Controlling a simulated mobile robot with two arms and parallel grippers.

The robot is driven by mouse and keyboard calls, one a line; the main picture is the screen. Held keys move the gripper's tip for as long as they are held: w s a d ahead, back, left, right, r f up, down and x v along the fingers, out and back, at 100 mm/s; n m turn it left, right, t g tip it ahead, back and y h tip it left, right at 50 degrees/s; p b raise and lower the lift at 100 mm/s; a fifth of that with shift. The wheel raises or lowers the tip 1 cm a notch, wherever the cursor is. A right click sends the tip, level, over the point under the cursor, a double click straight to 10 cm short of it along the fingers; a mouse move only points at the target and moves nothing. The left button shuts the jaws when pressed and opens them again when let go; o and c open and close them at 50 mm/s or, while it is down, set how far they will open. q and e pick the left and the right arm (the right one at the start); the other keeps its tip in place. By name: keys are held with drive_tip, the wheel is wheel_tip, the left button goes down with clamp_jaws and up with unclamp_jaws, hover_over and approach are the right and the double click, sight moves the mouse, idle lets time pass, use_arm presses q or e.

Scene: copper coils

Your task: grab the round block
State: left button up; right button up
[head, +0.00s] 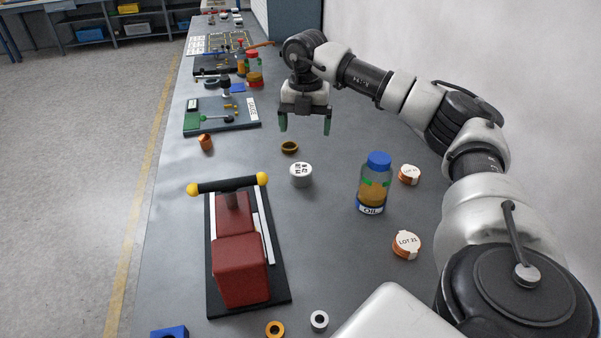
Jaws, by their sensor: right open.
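A round, light grey block (301,176) with dark marks on its top stands upright on the grey bench in the head view. My right gripper (305,123) points down with its two green fingers spread and nothing between them. It is behind the block, farther along the bench, and apart from it. My left gripper is not in view.
A small brass ring (289,147) lies between gripper and block. An oil bottle (374,185) stands to the right, near copper coils (407,245). Fixtures (222,115) crowd the far bench.

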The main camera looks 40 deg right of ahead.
sight(301, 170)
drive_tip(key=f, duration=0.1)
drive_tip(key=f+b, duration=0.1)
drive_tip(key=f, duration=0.2)
drive_tip(key=shift+w+d+b, duration=0.3)
wheel_tip(301, 170, down, 5)
drive_tip(key=shift+a+r, duration=0.1)
drive_tip(key=f, duration=0.2)
drive_tip(key=a+f, duration=0.1)
drive_tip(key=f, duration=0.1)
drive_tip(key=shift+f, duration=0.65)
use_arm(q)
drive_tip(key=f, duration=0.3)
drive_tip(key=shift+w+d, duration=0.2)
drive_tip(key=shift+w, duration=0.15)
use_arm(e)
drive_tip(key=c, duration=1.1)
